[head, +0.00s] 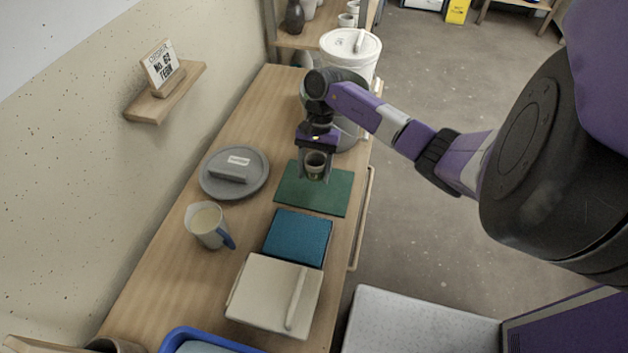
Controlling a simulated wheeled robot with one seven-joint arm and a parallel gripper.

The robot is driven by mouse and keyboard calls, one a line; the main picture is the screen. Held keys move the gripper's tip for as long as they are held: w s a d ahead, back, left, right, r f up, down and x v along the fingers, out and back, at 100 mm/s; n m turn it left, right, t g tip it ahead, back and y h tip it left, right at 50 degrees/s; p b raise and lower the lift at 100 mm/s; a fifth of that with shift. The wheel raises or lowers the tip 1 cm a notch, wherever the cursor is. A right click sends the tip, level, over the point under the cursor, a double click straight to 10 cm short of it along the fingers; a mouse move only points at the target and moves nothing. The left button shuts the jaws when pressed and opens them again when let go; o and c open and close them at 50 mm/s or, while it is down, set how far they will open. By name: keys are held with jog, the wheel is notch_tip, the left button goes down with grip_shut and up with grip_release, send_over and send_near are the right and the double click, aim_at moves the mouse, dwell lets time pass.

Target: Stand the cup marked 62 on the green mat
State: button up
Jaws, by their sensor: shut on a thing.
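My gripper (315,167) is in the head view above the green mat (332,196). It is shut on a small pale cup (315,163), which looks upright with a dark inside. The cup appears over the far part of the mat; I cannot tell whether it touches the mat or hangs just above it. No number can be read on the cup from here.
A blue mat or block (299,238) and a cream box (270,290) lie nearer. A white-lidded bucket (350,48) stands behind my gripper. A blue tray (187,335) is at the near edge.

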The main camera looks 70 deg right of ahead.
aim_at(314, 181)
jog(key=shift+f, duration=2.4)
jog(key=shift+f, duration=0.2)
jog(key=o, duration=1.5)
jog(key=shift+o, duration=0.2)
